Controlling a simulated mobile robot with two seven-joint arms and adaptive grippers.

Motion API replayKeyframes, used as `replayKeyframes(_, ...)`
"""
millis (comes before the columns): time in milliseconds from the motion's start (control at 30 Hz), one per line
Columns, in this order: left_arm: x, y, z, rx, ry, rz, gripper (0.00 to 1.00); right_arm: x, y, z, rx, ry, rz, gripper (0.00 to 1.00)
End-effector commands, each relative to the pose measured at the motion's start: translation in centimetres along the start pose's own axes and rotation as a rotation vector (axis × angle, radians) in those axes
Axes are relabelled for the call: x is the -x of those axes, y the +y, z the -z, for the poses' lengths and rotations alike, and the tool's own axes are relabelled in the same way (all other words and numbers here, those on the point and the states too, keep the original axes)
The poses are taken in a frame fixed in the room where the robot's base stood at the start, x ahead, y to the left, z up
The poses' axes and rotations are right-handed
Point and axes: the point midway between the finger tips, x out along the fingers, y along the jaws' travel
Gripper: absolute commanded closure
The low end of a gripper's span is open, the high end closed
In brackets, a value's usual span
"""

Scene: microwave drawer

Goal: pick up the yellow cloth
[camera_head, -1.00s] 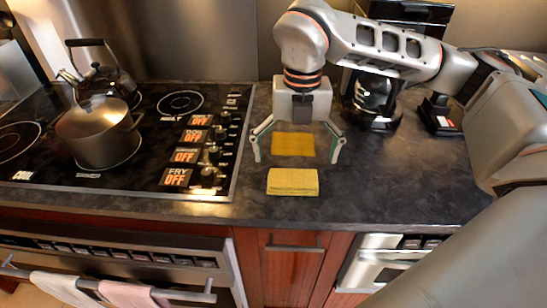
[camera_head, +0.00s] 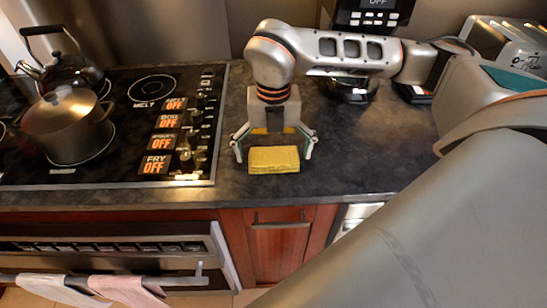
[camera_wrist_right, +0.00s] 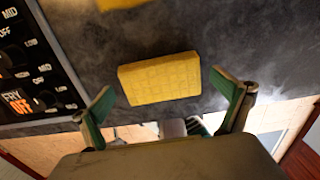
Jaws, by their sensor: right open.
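A folded yellow cloth (camera_head: 274,161) with a quilted surface lies on the dark counter near its front edge. It also shows in the right wrist view (camera_wrist_right: 160,78), slightly tilted. My right gripper (camera_head: 274,150) is open, pointing down, with one finger toward each side of the cloth. In the right wrist view its fingers (camera_wrist_right: 164,86) are spread wider than the cloth, with gaps at both sides, and nothing is held. A second, flat yellow piece (camera_head: 262,131) lies farther back, mostly hidden by the gripper. My left gripper is not in view.
A stove top (camera_head: 120,176) with a pot (camera_head: 68,128) and a kettle (camera_head: 70,68) is at the left. A toaster (camera_head: 508,42) stands at the back right. Two towels (camera_head: 125,290) hang on the oven handle below. The counter right of the cloth is clear.

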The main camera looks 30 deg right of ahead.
Motion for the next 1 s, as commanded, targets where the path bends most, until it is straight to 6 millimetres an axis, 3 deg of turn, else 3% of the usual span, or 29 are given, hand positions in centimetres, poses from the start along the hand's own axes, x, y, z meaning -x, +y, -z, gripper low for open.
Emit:
replayKeyframes(133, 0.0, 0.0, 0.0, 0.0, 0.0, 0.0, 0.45, 0.0, 0.0, 0.0, 0.0, 0.0, 0.0, 0.03)
replayKeyframes(267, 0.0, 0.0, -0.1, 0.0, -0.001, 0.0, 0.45, 0.0, 0.0, 0.0, 0.0, 0.0, 0.0, 0.35)
replayKeyframes(767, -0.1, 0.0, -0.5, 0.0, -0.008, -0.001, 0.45, 0.5, 0.0, 0.0, 0.0, -0.001, -0.001, 0.35)
replayKeyframes(1000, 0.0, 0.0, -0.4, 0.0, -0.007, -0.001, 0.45, 3.7, 0.1, -0.1, -0.001, -0.005, -0.004, 0.35)
